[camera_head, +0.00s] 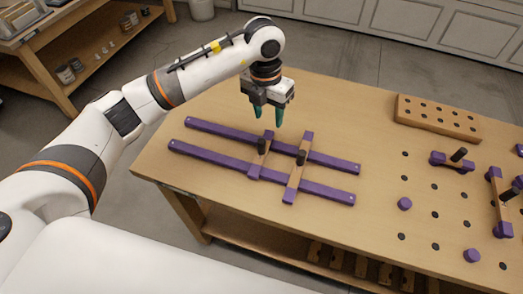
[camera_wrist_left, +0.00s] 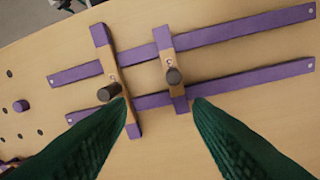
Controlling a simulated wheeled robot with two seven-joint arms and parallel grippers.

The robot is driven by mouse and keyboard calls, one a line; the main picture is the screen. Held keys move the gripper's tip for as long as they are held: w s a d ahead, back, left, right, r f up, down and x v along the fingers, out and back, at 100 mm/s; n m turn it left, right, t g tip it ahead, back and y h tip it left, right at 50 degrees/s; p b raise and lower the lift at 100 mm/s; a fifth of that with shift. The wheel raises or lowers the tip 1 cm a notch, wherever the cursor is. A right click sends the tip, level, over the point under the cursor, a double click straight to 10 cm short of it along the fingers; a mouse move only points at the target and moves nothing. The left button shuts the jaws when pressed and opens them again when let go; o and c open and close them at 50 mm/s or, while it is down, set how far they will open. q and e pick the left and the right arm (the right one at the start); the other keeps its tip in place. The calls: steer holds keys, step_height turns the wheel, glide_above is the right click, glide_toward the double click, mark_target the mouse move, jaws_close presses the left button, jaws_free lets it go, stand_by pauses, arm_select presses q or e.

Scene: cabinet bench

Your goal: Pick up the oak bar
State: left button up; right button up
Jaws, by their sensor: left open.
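Two wooden bars with purple ends and dark upright knobs lie across two purple rails (camera_head: 215,155). The shorter bar (camera_head: 256,164) is on the left in the head view and the longer bar (camera_head: 293,181) is to its right. In the wrist view the longer bar (camera_wrist_left: 112,66) is at left and the shorter bar (camera_wrist_left: 169,54) near the middle. I cannot tell which is the oak bar. My left gripper (camera_head: 266,119) is open and empty above the table, just beyond the rails. Its green fingers (camera_wrist_left: 160,104) frame the shorter bar's end in the wrist view. My right gripper is not in view.
A wooden block with holes (camera_head: 437,118) stands at the table's back right. Small purple-ended pieces (camera_head: 453,161) and purple knobs (camera_head: 405,204) sit among holes on the right. A shelf with wooden parts (camera_head: 337,259) is below. The tabletop left of the rails is clear.

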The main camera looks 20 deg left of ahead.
mark_target(262, 141)
arm_select(q)
steer(key=shift+w+a+f+y+p, duration=0.15)
steer(key=shift+a+f+y, duration=0.1)
steer(key=shift+a, duration=0.2)
steer(key=shift+w+a+f+y+p, duration=0.15)
steer(key=shift+a+f, duration=0.1)
steer(key=shift+a, duration=0.15)
step_height(262, 141, down, 5)
steer(key=shift+s+p, duration=0.15)
steer(key=shift+p, duration=0.45)
steer(key=f+p, duration=0.1)
steer(key=f, duration=0.1)
steer(key=s+f+p, duration=0.1)
steer(key=f, duration=0.1)
steer(key=shift+d+f, duration=0.15)
steer(key=shift+f, duration=0.65)
steer(key=shift+c, duration=0.2)
jaws_close()
